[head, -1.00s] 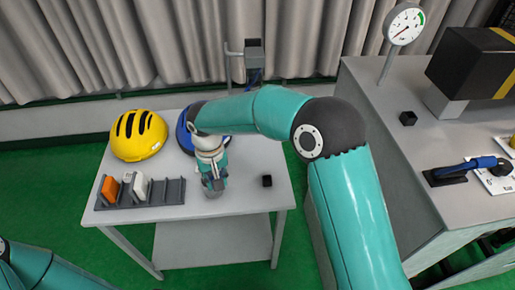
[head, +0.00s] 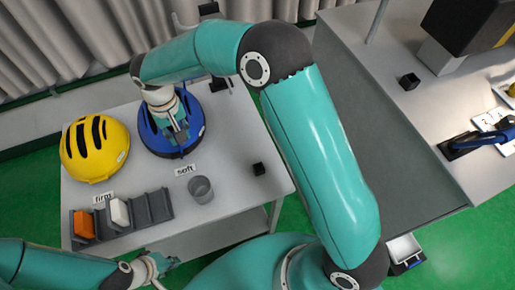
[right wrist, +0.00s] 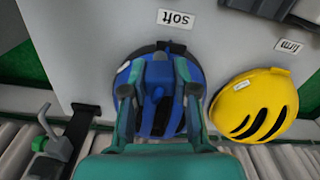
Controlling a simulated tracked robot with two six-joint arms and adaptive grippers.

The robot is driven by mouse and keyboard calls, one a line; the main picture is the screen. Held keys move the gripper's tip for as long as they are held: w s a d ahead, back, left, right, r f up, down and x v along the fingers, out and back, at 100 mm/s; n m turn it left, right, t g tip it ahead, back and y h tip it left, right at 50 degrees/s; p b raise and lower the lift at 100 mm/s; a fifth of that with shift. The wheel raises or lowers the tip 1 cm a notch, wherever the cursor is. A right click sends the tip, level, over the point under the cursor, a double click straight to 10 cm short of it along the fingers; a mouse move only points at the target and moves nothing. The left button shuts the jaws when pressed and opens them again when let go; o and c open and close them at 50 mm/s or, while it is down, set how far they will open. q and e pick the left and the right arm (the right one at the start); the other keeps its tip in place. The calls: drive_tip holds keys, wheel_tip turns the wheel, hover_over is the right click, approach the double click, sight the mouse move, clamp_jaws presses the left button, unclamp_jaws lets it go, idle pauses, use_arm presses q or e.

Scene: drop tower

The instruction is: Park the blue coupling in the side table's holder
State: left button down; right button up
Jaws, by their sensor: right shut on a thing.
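A blue coupling-like part (head: 490,136) lies in a black cradle on the right bench, at the right edge of the head view. A small black block (head: 259,169), perhaps the holder, stands on the side table (head: 235,205). My right gripper (head: 180,132) is over the blue helmet (head: 192,110) on the side table.
Another black block (head: 409,80) and a large black box (head: 470,25) are on the bench.

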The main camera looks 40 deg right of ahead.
drive_tip(key=shift+a, duration=0.4)
drive_tip(key=shift+d+f, duration=0.1)
drive_tip(key=shift+d, duration=0.1)
drive_tip(key=s+d+f+m+b, duration=0.1)
drive_tip(key=s+d+f+b, duration=0.2)
drive_tip(key=s+d+b, duration=0.55)
drive_tip(key=m+b, duration=0.2)
drive_tip(key=b, duration=0.1)
hover_over(259, 163)
drive_tip(key=s, duration=0.1)
wheel_tip(259, 163, down, 4)
drive_tip(key=shift+a+f+b, duration=0.35)
drive_tip(key=shift+f, duration=0.25)
drive_tip(key=shift+f+b, duration=0.45)
drive_tip(key=shift+b, duration=0.1)
drive_tip(key=shift+s+f+b, duration=0.1)
drive_tip(key=shift+f+b, duration=1.15)
drive_tip(key=shift+f, duration=0.05)
drive_tip(key=shift+f, duration=0.2)
drive_tip(key=o, duration=0.9)
